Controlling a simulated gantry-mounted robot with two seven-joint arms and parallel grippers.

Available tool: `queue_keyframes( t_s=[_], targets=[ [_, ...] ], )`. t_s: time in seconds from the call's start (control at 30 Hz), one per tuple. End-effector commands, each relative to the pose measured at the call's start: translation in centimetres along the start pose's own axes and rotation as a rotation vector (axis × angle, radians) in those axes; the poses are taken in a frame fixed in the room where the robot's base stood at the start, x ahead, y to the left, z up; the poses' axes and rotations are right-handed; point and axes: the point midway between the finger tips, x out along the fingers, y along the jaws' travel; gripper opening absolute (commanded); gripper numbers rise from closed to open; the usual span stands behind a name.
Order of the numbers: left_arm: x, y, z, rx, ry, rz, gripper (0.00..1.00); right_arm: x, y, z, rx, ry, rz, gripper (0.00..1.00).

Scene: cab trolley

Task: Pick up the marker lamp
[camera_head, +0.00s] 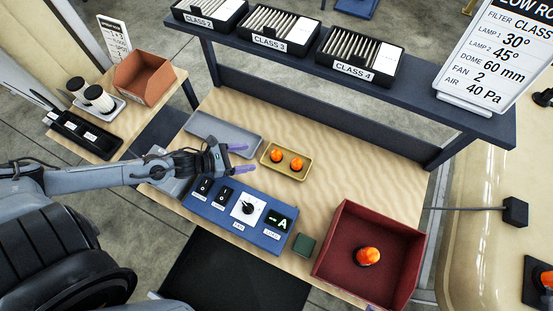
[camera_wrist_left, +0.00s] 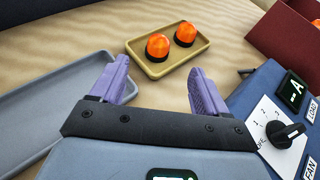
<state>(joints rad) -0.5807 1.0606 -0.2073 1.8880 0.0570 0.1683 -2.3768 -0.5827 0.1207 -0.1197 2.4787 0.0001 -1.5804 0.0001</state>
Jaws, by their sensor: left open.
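Two orange marker lamps with dark bases stand in a small yellow tray on the wooden bench; one is the left lamp (camera_head: 276,155) and the other the right lamp (camera_head: 297,163). In the left wrist view the nearer lamp (camera_wrist_left: 158,46) and the farther lamp (camera_wrist_left: 185,34) sit in the yellow tray (camera_wrist_left: 160,70). A third orange lamp (camera_head: 368,255) is in the red bin (camera_head: 325,245). My left gripper (camera_head: 241,157) is open and empty, above the bench just left of the yellow tray. Its purple fingers (camera_wrist_left: 158,88) point toward the tray. My right gripper is not visible.
A grey tray (camera_head: 232,130) lies behind my left gripper. A blue control panel (camera_head: 225,211) with switches and a dial is in front, with a small green block (camera_head: 304,245) beside it. A dark shelf (camera_head: 300,60) with filter boxes spans the back.

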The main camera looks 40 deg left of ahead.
Motion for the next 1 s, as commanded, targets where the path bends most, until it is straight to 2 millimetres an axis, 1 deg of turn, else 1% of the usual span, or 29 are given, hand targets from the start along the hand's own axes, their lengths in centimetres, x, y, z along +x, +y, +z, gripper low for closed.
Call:
queue_keyframes(
  t_s=[0.17, 0.43, 0.77, 1.0],
  targets=[
    [1.3, 0.3, -0.2, 0.020, -0.003, -0.004, 0.75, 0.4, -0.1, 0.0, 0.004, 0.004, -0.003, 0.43],
    [4.3, 0.2, -0.1, 0.017, -0.003, -0.003, 0.75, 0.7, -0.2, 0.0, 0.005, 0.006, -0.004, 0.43],
    [5.9, 0.2, -0.1, 0.016, -0.001, -0.004, 0.75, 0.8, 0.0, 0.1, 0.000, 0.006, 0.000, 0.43],
    [8.8, 0.2, -0.1, 0.015, -0.002, -0.003, 0.75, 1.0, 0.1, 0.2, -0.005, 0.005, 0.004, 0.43]
  ],
)
